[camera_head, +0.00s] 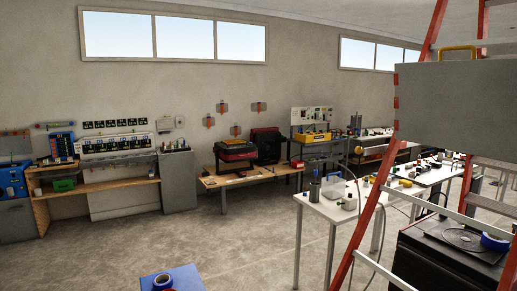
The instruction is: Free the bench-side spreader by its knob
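A stepladder with red rails (372,213) and pale rungs stands close to me at the right. Its top and foot run out of the picture. I cannot make out a spreader or its knob on it; a large grey box-like panel (455,100) with a yellow handle covers part of the ladder's upper section. Neither of my grippers shows in the head view.
A white-topped table (325,207) with small items stands behind the ladder. A black unit (450,255) is at lower right. Open floor (240,245) lies left of the table.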

